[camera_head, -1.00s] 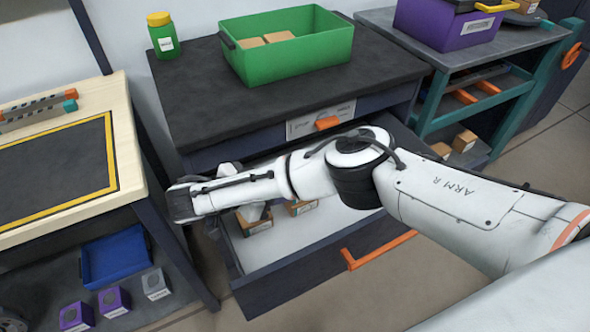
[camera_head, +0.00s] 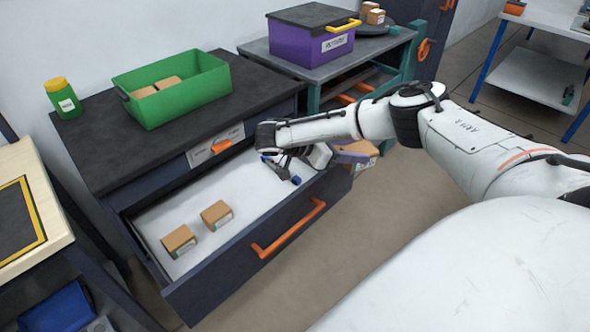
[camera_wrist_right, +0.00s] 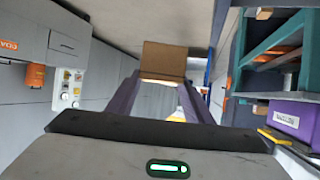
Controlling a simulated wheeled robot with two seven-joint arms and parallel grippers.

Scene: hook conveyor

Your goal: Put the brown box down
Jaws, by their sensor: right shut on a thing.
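My right gripper (camera_head: 345,157) is shut on a brown box (camera_head: 368,150), just past the right end of the open drawer. In the right wrist view the brown box (camera_wrist_right: 164,60) sits between the tips of the two dark purple fingers. In the head view the gripper and arm partly cover the box. Two other brown boxes, one (camera_head: 179,240) at the left and one (camera_head: 217,214) beside it, stand in the white-floored drawer (camera_head: 240,180). My left gripper is not in view.
A green bin (camera_head: 185,97) with brown boxes stands on the dark cabinet top, by a green jar (camera_head: 65,100). A purple crate (camera_head: 310,40) stands on the teal-framed table (camera_head: 375,42). Open floor lies to the right.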

